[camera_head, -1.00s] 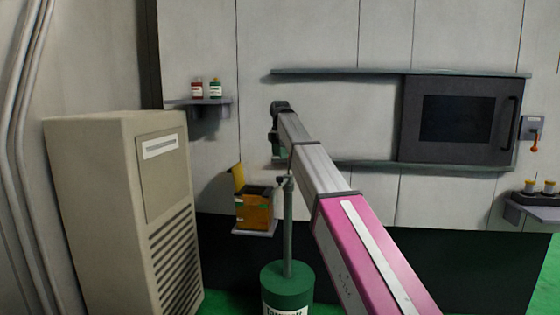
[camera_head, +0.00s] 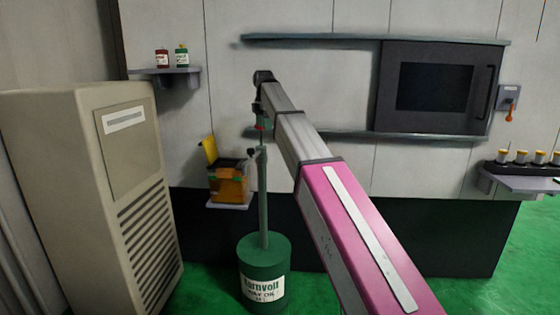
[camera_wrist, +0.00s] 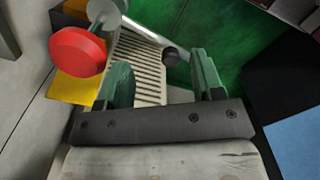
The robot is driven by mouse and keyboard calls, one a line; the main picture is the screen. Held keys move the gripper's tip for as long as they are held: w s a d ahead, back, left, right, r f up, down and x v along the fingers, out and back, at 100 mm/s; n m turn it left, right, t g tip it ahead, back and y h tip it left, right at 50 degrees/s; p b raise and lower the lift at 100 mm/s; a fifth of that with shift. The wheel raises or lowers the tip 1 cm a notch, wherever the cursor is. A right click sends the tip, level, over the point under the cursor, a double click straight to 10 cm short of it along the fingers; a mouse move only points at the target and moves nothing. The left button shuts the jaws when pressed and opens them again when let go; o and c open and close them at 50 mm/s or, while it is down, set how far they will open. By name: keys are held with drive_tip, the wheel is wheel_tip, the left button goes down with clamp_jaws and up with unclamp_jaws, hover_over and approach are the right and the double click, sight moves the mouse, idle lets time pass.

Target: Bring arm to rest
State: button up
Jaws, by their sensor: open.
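My arm, pink and grey, reaches forward and slightly left in the head view. My gripper (camera_head: 262,121) is at its far end, small and partly hidden, in front of the wall panels and above the open orange box. In the wrist view its two green fingers (camera_wrist: 160,75) stand wide apart with nothing held between them.
A green oil drum (camera_head: 264,272) with an upright pump stands below the arm. An orange box (camera_head: 228,184) with a yellow lid is behind it. A beige cabinet (camera_head: 60,170) stands left. Shelves (camera_head: 165,70) (camera_head: 520,182) hold bottles and several yellow-topped pots. Green floor is open at right.

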drive_tip(key=s+d+f+m, duration=0.4)
drive_tip(key=d+f, duration=0.1)
drive_tip(key=f, duration=0.5)
drive_tip(key=s+d+f+m, duration=0.4)
drive_tip(key=d+f, duration=0.1)
drive_tip(key=f, duration=0.5)
drive_tip(key=s+d+f+m, duration=0.3)
drive_tip(key=s+d+f, duration=0.1)
drive_tip(key=f, duration=0.7)
drive_tip(key=s+d+f+m, duration=0.5)
drive_tip(key=s+f+m, duration=0.1)
drive_tip(key=s+f, duration=0.3)
drive_tip(key=s+d+f+m, duration=0.6)
drive_tip(key=s+f, duration=0.3)
drive_tip(key=s, duration=0.2)
drive_tip(key=shift+s+d+f+m, duration=0.2)
drive_tip(key=shift+s+f+m, duration=0.1)
